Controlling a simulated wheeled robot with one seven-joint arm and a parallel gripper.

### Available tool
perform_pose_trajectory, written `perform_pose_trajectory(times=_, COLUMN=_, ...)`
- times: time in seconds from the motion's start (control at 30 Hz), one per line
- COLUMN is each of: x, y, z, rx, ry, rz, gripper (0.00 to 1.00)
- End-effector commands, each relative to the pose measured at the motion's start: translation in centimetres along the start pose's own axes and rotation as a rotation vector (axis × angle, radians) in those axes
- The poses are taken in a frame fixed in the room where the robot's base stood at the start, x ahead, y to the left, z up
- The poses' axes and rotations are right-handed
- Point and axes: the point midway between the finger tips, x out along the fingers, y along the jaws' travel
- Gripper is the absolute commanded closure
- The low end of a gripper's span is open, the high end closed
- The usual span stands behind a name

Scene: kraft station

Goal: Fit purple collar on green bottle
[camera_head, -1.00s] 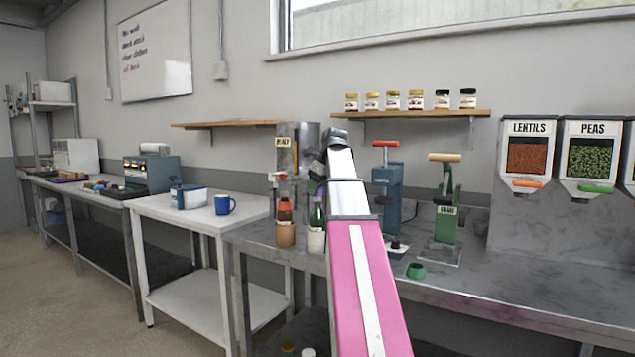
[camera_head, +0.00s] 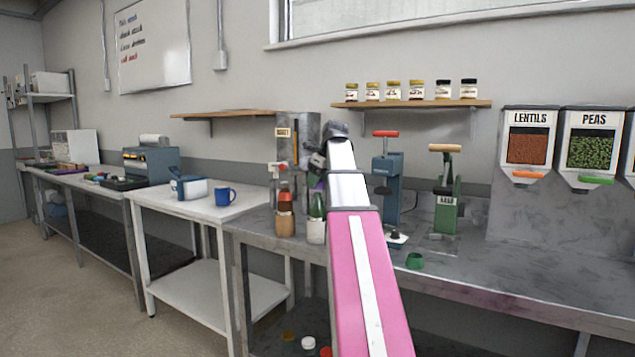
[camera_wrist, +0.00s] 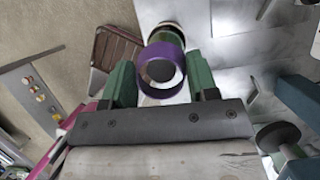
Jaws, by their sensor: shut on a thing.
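The purple collar (camera_wrist: 163,50) is held between the two green fingers of my gripper (camera_wrist: 161,66) in the wrist view. Its round opening faces the camera, with a dark disc showing inside. The green bottle (camera_head: 317,205) stands upright in a cream holder (camera_head: 316,232) on the metal bench in the head view. The collar shows there as a small purple patch (camera_head: 318,185) just above the bottle. Part of a green, round shape, probably the bottle (camera_wrist: 166,30), shows beyond the collar in the wrist view. I cannot tell whether collar and bottle touch.
A red-brown bottle (camera_head: 284,197) in a brown holder stands close on the left. A grey machine (camera_head: 300,140) is behind. The front right bench is largely clear.

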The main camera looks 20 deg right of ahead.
Motion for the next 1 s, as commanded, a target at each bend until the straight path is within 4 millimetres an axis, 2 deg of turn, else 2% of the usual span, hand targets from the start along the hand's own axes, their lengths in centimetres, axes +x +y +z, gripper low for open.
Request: perform_pose_trajectory(times=1.0, x=1.4, y=0.0, z=-0.6, rx=0.0, ry=0.0, rz=0.0, gripper=0.68)
